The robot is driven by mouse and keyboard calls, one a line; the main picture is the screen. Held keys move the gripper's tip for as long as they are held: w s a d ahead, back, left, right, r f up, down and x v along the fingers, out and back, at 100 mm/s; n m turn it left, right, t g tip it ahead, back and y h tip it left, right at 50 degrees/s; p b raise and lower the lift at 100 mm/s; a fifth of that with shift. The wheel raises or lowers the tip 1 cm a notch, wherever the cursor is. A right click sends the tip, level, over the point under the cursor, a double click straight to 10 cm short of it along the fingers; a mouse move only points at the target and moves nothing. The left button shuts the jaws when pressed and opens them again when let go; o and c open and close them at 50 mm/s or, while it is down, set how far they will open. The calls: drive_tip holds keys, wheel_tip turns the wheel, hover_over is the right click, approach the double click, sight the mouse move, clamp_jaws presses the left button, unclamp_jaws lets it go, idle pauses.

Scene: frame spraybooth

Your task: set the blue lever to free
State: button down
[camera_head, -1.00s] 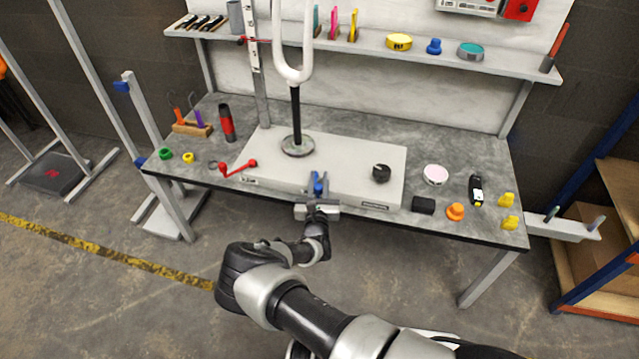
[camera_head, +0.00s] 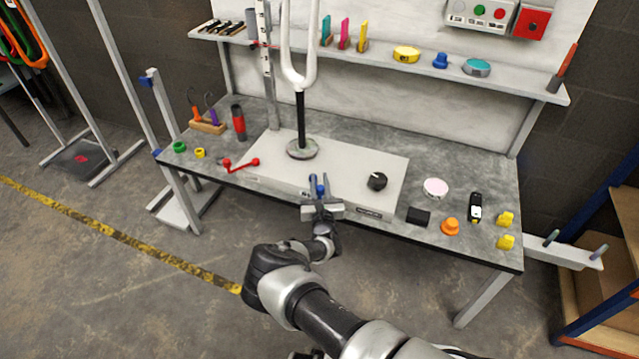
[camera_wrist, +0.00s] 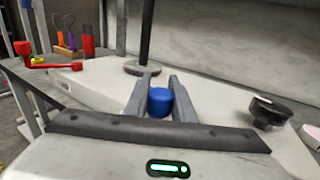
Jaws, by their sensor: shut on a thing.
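The blue lever (camera_head: 318,186) stands at the front of the white base box (camera_head: 348,160) on the workbench. Its rounded blue knob (camera_wrist: 160,102) shows between my two fingers in the wrist view. My gripper (camera_head: 319,190) is shut on the lever, one finger on each side of it. The lever's lower part and most of the lettering by it are hidden by my gripper, so I cannot read its setting.
A red crank (camera_head: 240,164) sits at the box's left front and a black knob (camera_head: 377,181) at its right. A white frame stand on a black post (camera_head: 300,120) rises behind the lever. A black block (camera_head: 418,216) and an orange knob (camera_head: 450,227) lie to the right.

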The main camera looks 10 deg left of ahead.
drive_tip(key=shift+d, duration=0.15)
drive_tip(key=c, duration=1.5)
unclamp_jaws()
drive_tip(key=shift+s, duration=0.45)
drive_tip(key=p+v, duration=0.3)
drive_tip(key=v, duration=1.3)
drive_tip(key=shift+s+d, duration=0.15)
drive_tip(key=shift+s, duration=0.1)
